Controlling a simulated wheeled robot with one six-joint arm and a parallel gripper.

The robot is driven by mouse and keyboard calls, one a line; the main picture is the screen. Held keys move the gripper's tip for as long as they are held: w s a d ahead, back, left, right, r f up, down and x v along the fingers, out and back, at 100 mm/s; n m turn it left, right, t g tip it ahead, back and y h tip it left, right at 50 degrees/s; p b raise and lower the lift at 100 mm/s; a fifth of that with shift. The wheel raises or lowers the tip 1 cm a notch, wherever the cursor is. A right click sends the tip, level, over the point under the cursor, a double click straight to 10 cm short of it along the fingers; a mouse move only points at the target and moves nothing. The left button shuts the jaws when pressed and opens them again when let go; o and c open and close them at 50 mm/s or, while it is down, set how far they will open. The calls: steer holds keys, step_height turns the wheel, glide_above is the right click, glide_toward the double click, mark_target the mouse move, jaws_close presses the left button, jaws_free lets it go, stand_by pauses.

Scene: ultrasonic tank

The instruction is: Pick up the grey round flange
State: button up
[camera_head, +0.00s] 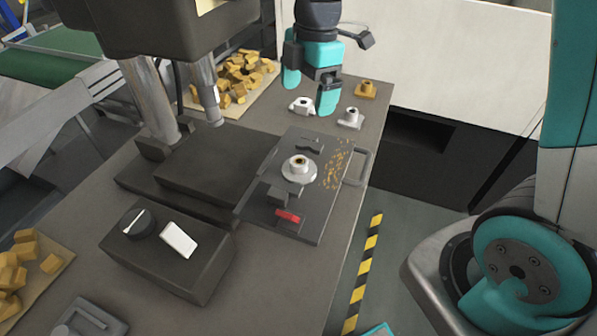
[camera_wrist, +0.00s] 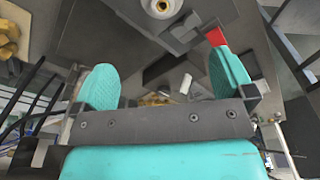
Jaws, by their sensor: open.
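The grey round flange (camera_head: 299,173) has a raised hub with a dark, brownish bore. It sits upright on a dark fixture plate (camera_head: 312,228) on the workbench. The wrist view shows it at the top edge, partly cut off (camera_wrist: 162,8). My gripper (camera_head: 308,97) is open and empty, with teal fingers. It is above the far part of the bench, behind the flange and apart from it. In the wrist view its fingers (camera_wrist: 163,77) are spread wide with nothing between them.
Two light grey parts (camera_head: 302,106) (camera_head: 349,118) and a yellow part (camera_head: 366,90) stand behind the plate. A dark machine head (camera_head: 165,30) overhangs at left. The plate bears a red piece (camera_head: 288,216), yellow chips (camera_head: 338,165) and a side handle (camera_head: 361,166). A control box (camera_head: 168,258) stands in front.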

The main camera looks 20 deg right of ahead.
steer(key=p, duration=0.2)
glide_toward(299, 160)
steer(key=f, duration=0.5)
steer(key=shift+w+a, duration=0.1)
steer(key=shift+a, duration=0.3)
steer(key=shift+s+a+f+p, duration=0.1)
steer(key=shift+f+p, duration=0.25)
steer(key=shift+f, duration=1)
steer(key=shift+s+a+f+p, duration=0.15)
steer(key=shift+f+p, duration=0.2)
steer(key=shift+f, duration=1)
steer(key=c, duration=0.9)
